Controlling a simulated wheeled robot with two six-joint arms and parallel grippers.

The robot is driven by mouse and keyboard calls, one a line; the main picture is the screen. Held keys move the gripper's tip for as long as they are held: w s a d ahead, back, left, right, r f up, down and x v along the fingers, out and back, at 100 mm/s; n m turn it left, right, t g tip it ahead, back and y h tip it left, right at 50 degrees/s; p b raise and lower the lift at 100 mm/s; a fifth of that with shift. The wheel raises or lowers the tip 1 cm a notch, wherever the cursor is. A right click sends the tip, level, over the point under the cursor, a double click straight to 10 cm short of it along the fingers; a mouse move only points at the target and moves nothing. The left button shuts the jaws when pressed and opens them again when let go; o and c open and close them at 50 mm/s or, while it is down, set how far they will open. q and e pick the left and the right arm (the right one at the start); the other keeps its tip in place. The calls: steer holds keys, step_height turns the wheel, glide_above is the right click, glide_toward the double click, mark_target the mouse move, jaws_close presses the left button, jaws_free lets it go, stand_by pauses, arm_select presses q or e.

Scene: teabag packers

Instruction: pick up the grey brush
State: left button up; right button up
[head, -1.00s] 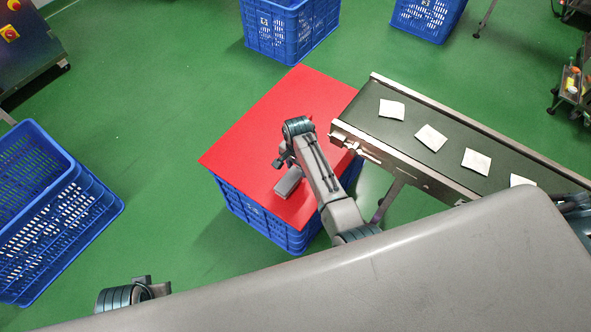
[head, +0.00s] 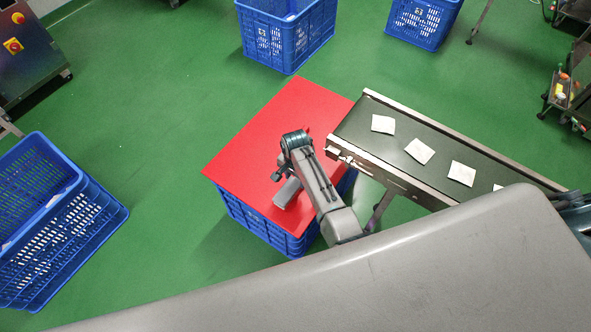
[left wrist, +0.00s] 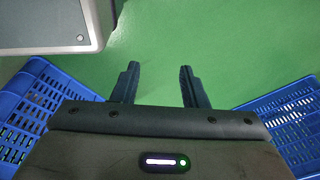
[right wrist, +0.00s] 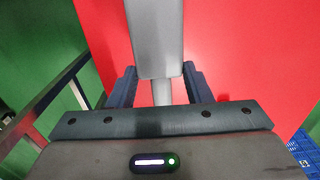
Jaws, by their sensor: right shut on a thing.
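The grey brush (head: 288,192) is over the front part of the red board (head: 235,150) in the head view. In the right wrist view its flat grey body (right wrist: 155,40) points away from me, and its narrower handle (right wrist: 162,92) runs between the fingers. My right gripper (right wrist: 160,78) is shut on the handle; in the head view the wrist partly hides it. I cannot tell whether the brush touches the board. My left gripper (left wrist: 158,84) is open and empty above green floor in the left wrist view. It is out of the head view.
The red board lies on a blue crate (head: 262,226). A conveyor (head: 345,130) with several white packets stands close on the right. Other blue crates stand at left (head: 100,222) and at the back (head: 290,45). Green floor is free between the left crate and the board.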

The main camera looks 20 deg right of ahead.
mark_target(296, 189)
steer(key=s+p, duration=0.2)
steer(key=s, duration=0.1)
steer(key=shift+s+a+r+p, duration=0.1)
steer(key=shift+a+r+p, duration=0.25)
steer(key=shift+a+p, duration=0.05)
arm_select(q)
steer(key=s+a+f+p, duration=0.1)
steer(key=s+f, duration=0.3)
steer(key=s, duration=0.2)
steer(key=s+f+p, duration=0.1)
steer(key=s+f, duration=0.2)
steer(key=s, duration=0.3)
steer(key=shift+s+a+r+p, duration=0.1)
steer(key=shift+s+r+p, duration=0.25)
steer(key=shift+r+p, duration=0.55)
steer(key=shift+s+a+r+p, duration=0.1)
steer(key=shift+s+r+p, duration=0.4)
steer(key=shift+p, duration=0.55)
steer(key=shift+s+r+p, duration=0.25)
steer(key=shift+r+p, duration=0.55)
steer(key=shift+p, duration=0.2)
arm_select(e)
steer(key=s+a, duration=0.3)
steer(key=s, duration=0.7)
steer(key=shift+s+r, duration=0.15)
steer(key=shift+r, duration=0.15)
steer(key=shift+d, duration=0.1)
steer(key=shift+o, duration=1.4)
steer(key=shift+c, duration=0.2)
